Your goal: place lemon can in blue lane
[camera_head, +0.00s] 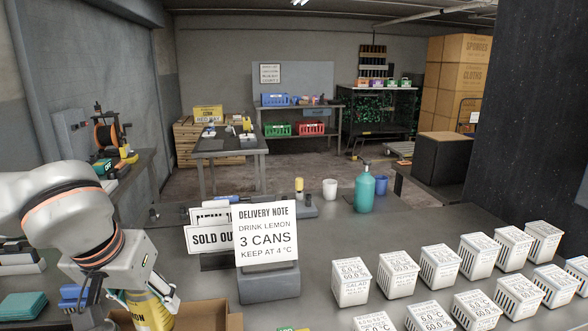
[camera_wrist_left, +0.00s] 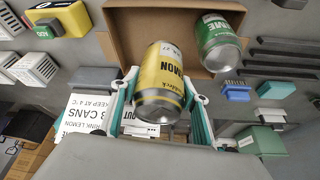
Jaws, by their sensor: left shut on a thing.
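My left gripper (camera_head: 135,295) is at the lower left of the head view, shut on the yellow lemon can (camera_head: 152,314). In the wrist view the lemon can (camera_wrist_left: 163,85) sits between the teal-padded fingers of the left gripper (camera_wrist_left: 160,100), its label partly readable. In that view it overlaps the open cardboard box (camera_wrist_left: 135,42). The lower part of the can is cut off in the head view. I cannot make out a blue lane in either view. My right gripper is not in view.
A green can (camera_wrist_left: 217,42) is in the cardboard box, whose edge (camera_head: 222,312) also shows in the head view. A delivery note (camera_head: 265,233) stands on the counter. Several white cartons (camera_head: 440,268) fill the right side. A teal bottle (camera_head: 364,190) stands behind.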

